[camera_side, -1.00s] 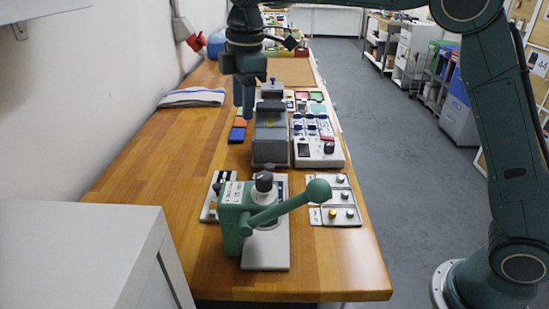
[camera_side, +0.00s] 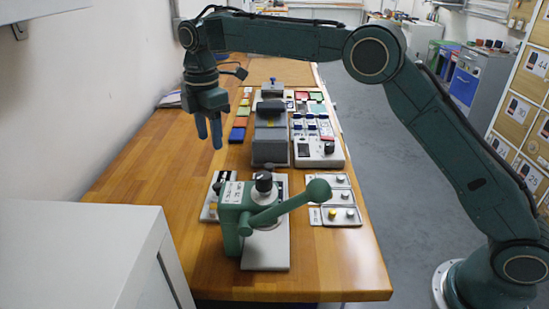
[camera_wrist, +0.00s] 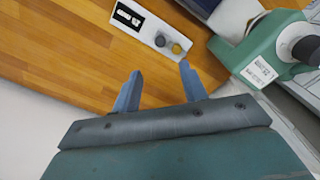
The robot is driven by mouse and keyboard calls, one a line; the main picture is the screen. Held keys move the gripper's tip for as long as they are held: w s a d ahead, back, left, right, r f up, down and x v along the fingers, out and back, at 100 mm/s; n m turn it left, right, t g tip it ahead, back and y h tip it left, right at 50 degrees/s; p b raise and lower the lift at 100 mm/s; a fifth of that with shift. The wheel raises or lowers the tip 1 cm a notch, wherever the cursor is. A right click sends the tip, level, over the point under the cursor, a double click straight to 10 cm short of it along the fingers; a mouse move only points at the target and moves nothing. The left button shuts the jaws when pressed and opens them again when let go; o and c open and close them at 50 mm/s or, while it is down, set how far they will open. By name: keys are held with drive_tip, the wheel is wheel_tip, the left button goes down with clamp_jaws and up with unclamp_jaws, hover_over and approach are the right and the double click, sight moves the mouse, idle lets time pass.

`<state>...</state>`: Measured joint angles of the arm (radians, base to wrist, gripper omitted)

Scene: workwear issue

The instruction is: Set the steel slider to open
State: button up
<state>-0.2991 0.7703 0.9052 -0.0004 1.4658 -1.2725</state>
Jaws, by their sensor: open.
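A narrow white panel (camera_wrist: 147,30) in the wrist view carries a black slot (camera_wrist: 128,15) with a small pale piece in it, beside a grey round knob (camera_wrist: 160,41) and a brass one (camera_wrist: 176,49). The pale piece may be the steel slider; I cannot read its setting. In the side view the panel (camera_side: 207,214) lies on the bench just left of the green press, partly hidden by it. My gripper (camera_side: 209,135) is open and empty, above the bench and beyond the panel. Its two blue fingers (camera_wrist: 160,78) point toward the panel, apart from it.
The green lever press (camera_side: 237,200) stands close right of the panel, its ball handle reaching right. A grey machine (camera_side: 270,140) and a white device (camera_side: 318,152) stand behind. A tray of buttons (camera_side: 340,215) lies right. The bench's left side is clear.

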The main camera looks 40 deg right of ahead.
sight(217, 184)
wheel_tip(217, 184, down, 13)
drive_tip(key=shift+f, duration=0.1)
idle(0.6)
clamp_jaws()
